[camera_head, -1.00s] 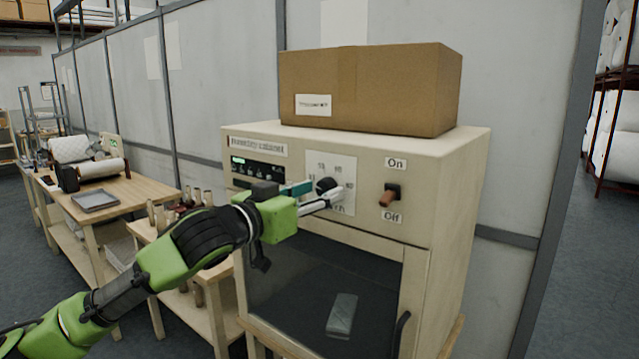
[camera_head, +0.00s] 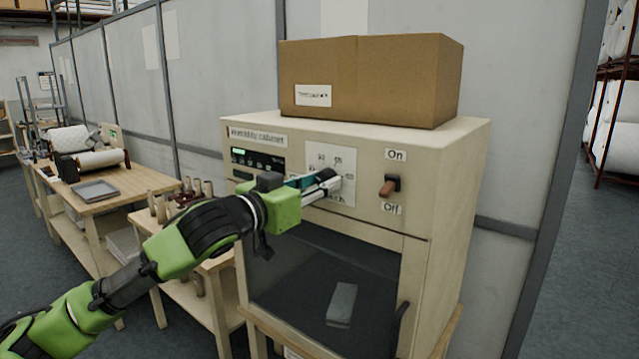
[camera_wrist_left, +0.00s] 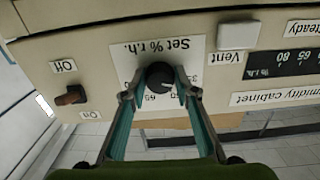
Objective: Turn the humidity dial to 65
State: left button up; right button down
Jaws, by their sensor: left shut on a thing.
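The humidity cabinet (camera_head: 455,190) is a cream box with a dark glass door. Its black humidity dial sits on a white scale plate (camera_head: 345,160) on the front panel. In the head view my left gripper (camera_head: 328,183) reaches the dial from the left and mostly hides it. In the left wrist view, which is upside down, the dial (camera_wrist_left: 160,77) lies between the fingertips of my left gripper (camera_wrist_left: 158,93), which is shut on it. The dial's pointer cannot be made out. My right gripper is not in view.
A brown cardboard box (camera_head: 370,85) stands on top of the cabinet. An On/Off switch (camera_head: 389,187) is right of the dial. Wooden benches (camera_head: 130,187) with rolls and spools stand at the left.

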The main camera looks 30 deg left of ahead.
pick_arm(q)
jog(key=shift+m, duration=0.3)
jog(key=m+p, duration=0.1)
jog(key=m, duration=0.3)
jog(key=shift+m, duration=0.4)
jog(key=m+p, duration=0.1)
jog(key=m, duration=0.3)
jog(key=shift+a+r+m, duration=0.1)
jog(key=shift+m, duration=0.2)
jog(key=m+p, duration=0.2)
jog(key=m, duration=0.3)
jog(key=shift+r, duration=0.1)
jog(key=shift+m+p, duration=0.9)
jog(key=shift+m, duration=1.3)
jog(key=o, duration=1.1)
